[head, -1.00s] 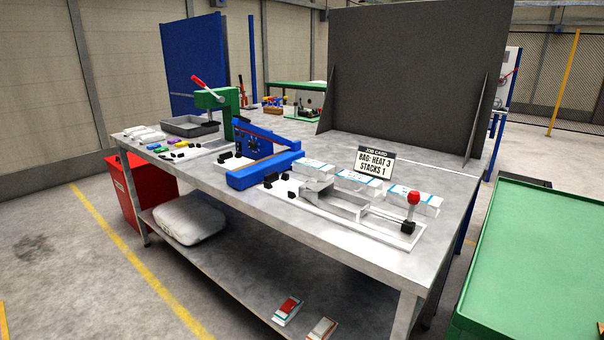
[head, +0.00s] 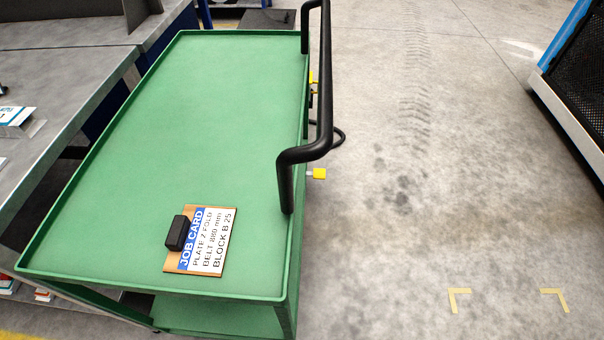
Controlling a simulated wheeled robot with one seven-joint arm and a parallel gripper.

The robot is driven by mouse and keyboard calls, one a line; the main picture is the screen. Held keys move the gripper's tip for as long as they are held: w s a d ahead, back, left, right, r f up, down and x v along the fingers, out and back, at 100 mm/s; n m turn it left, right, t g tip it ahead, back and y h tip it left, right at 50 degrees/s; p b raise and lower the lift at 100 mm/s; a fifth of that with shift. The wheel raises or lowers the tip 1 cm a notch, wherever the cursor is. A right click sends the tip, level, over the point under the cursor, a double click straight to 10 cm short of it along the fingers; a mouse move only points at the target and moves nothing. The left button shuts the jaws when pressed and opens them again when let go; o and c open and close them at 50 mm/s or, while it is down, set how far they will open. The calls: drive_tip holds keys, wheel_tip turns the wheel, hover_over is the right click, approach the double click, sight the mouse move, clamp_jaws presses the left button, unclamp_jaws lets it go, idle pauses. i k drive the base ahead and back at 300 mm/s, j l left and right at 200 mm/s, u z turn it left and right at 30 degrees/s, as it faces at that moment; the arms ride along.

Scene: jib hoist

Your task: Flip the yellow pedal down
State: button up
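Two small yellow parts that look like pedals show low on the right side of the green cart (head: 190,110). The nearer yellow pedal (head: 319,173) sticks out past the cart's edge, just below the bend of the black handle. The farther yellow pedal (head: 313,80) is partly hidden behind the handle. Whether either is up or down is too small to tell. My gripper is not in view.
The cart's black handle (head: 325,90) rises along its right side. A job card (head: 208,240) with a black block (head: 177,232) lies on its top. A grey workbench (head: 60,110) stands close on the left. The concrete floor (head: 430,200) at the right is mostly clear.

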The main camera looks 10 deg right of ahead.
sight(320, 174)
drive_tip(key=i+l, duration=0.15)
drive_tip(key=l, duration=0.15)
drive_tip(key=i+l+u, duration=0.1)
drive_tip(key=i+l, duration=0.45)
drive_tip(key=i+l+u, duration=0.15)
drive_tip(key=l, duration=0.25)
drive_tip(key=i+l+u, duration=0.1)
drive_tip(key=i+l, duration=0.25)
drive_tip(key=i+l+u, duration=0.1)
drive_tip(key=i+l, duration=0.4)
drive_tip(key=l, duration=0.25)
drive_tip(key=i+l+u, duration=0.25)
drive_tip(key=i+l, duration=0.2)
drive_tip(key=l, duration=0.35)
